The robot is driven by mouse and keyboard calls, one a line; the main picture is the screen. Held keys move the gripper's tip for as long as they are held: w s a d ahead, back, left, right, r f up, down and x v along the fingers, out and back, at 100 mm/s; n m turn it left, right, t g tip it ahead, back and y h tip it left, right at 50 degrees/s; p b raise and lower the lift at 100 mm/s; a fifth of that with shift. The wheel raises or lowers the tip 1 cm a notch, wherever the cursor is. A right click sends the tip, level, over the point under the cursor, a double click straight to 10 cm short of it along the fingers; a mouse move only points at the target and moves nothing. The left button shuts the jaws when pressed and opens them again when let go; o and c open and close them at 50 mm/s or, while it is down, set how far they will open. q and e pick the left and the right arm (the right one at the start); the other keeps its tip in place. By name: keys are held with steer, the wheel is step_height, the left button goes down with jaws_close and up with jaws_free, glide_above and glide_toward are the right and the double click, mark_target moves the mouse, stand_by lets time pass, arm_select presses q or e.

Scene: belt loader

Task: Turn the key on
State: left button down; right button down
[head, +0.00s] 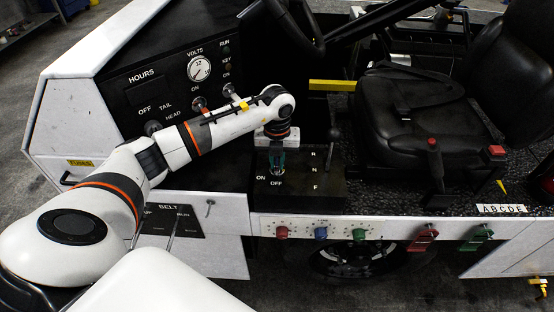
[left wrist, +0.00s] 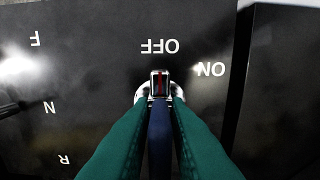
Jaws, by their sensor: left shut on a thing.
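The key (left wrist: 158,140) has a blue body and sits in a silver key switch on the black panel. The switch (left wrist: 160,85) has a red line that points toward the OFF label (left wrist: 160,46); the ON label (left wrist: 211,69) is off to its right in the left wrist view. My left gripper (head: 277,160) has green fingers and is shut on the key, over the switch in the head view. The fingers hide part of the key. My right gripper is not in view.
The dash (head: 165,85) with a volts gauge and several switches stands behind my left arm. The gear lever (head: 333,140) with R, N, F marks is right of the key. The steering wheel (head: 300,30) and seat (head: 415,110) are beyond. Colored knobs line the front sill.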

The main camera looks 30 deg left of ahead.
arm_select(q)
steer(key=shift+m+b, duration=0.35)
steer(key=shift+m, duration=0.15)
steer(key=shift+m+b, duration=0.45)
steer(key=shift+m, duration=0.15)
steer(key=shift+m+b, duration=1.2)
steer(key=shift+m, duration=0.8)
steer(key=shift+m+b, duration=1.1)
steer(key=shift+m, duration=1.3)
steer(key=shift+r+m+b, duration=0.1)
steer(key=shift+m+b, duration=0.4)
steer(key=c, duration=1.4)
jaws_free()
